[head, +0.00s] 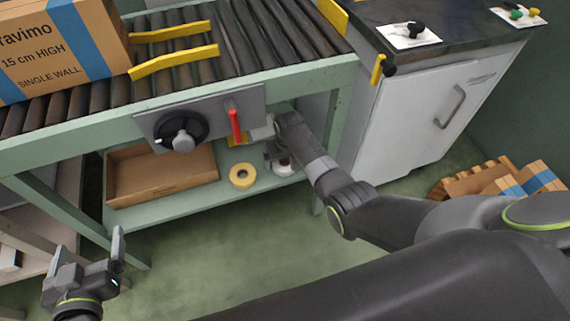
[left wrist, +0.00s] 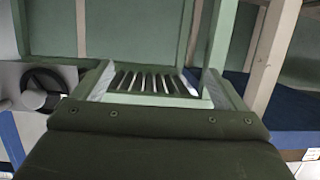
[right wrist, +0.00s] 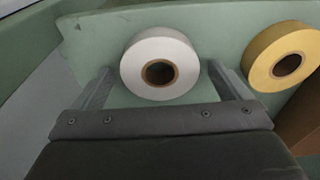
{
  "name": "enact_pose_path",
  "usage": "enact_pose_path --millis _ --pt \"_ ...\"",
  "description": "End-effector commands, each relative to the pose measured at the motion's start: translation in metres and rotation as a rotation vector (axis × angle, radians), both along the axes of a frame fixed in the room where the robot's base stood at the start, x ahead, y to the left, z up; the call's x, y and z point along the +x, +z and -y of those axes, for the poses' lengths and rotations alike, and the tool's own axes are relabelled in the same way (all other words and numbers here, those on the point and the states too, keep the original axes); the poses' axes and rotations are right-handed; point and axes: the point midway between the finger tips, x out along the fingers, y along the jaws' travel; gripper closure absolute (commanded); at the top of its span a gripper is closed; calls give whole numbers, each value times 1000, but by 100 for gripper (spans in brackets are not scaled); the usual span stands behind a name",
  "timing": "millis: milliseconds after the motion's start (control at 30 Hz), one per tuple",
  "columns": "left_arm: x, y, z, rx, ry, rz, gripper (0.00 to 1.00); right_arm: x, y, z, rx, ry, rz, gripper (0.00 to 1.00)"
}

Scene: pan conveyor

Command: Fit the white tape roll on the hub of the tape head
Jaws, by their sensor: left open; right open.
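The white tape roll (head: 284,168) lies on the lower shelf beside the yellow roll, partly hidden by my right gripper (head: 273,150). In the right wrist view the white roll (right wrist: 140,72) shows its round side and brown core, between and beyond my two open fingers; contact is not visible. My left gripper (head: 90,252) is open and empty at lower left, well away from the roll.
A yellow tape roll (head: 242,175) lies left of the white one. An open cardboard box (head: 160,193) fills the shelf's left part. Conveyor legs (head: 340,125) and the shelf's front edge (head: 200,216) frame the space.

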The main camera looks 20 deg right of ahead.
Motion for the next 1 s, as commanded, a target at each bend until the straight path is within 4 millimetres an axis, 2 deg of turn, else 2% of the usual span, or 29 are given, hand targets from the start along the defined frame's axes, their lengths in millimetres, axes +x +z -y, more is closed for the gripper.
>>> enact_pose_path --millis 133,400,767,800,1000 --pt "4 10 -1 14 3 57 8 1 -3 0 0 0 0 4" --pt "5 12 -1 17 2 67 8 1 -3 0 0 0 0 4" --pt "5 12 -1 16 2 66 8 0 -3 0 0 0 0 51" --pt "5 12 -1 16 2 66 8 1 -3 0 0 0 0 53" --pt "4 12 -1 15 2 63 8 0 -3 0 0 0 0 54"
